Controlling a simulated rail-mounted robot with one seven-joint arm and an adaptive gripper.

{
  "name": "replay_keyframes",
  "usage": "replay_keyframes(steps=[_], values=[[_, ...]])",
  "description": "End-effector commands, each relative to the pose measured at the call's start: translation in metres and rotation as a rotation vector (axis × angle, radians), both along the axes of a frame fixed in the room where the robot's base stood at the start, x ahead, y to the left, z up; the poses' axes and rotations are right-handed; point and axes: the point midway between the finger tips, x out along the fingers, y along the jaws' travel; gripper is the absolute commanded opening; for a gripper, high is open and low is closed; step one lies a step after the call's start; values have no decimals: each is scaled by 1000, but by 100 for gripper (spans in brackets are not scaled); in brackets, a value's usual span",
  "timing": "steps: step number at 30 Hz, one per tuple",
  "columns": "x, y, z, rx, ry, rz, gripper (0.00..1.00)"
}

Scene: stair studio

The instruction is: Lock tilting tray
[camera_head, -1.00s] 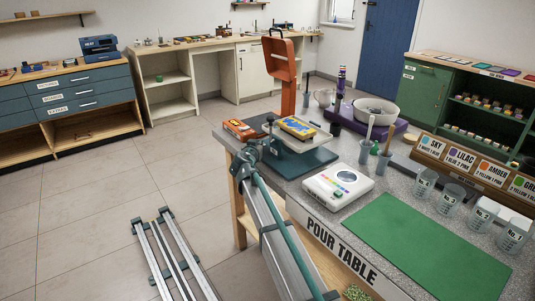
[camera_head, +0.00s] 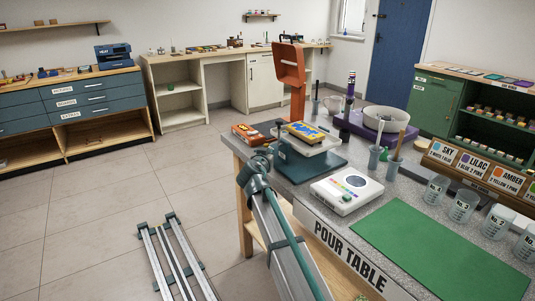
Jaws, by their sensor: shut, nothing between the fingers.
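The tilting tray (camera_head: 318,149) is a pale tray on a dark teal base (camera_head: 305,172), at the left end of the pour table (camera_head: 400,193). A yellow and blue box (camera_head: 304,132) lies on it. An orange upright (camera_head: 298,100) with a wide slotted head stands behind it. The tray looks close to level, with perhaps a slight tilt. I cannot make out a lock or its state at this size. My gripper does not show in this view.
An orange box (camera_head: 250,135) lies left of the tray. A white device (camera_head: 347,192) and a green mat (camera_head: 440,248) are in front. Cups (camera_head: 436,190) line the right side. A purple stand with a bowl (camera_head: 385,118) is behind.

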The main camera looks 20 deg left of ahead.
Motion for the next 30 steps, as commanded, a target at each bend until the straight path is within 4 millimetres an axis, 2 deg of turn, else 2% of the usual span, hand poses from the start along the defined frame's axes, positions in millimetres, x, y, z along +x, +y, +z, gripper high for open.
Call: replay_keyframes(steps=[1,6,12,26,30], values=[[-15,-8,2,0,-1,1,0],[-43,-21,9,-1,-1,1,0],[-58,-28,13,0,0,0,0],[-59,-28,14,-1,0,0,0],[-45,-21,13,-24,-9,28,0]])
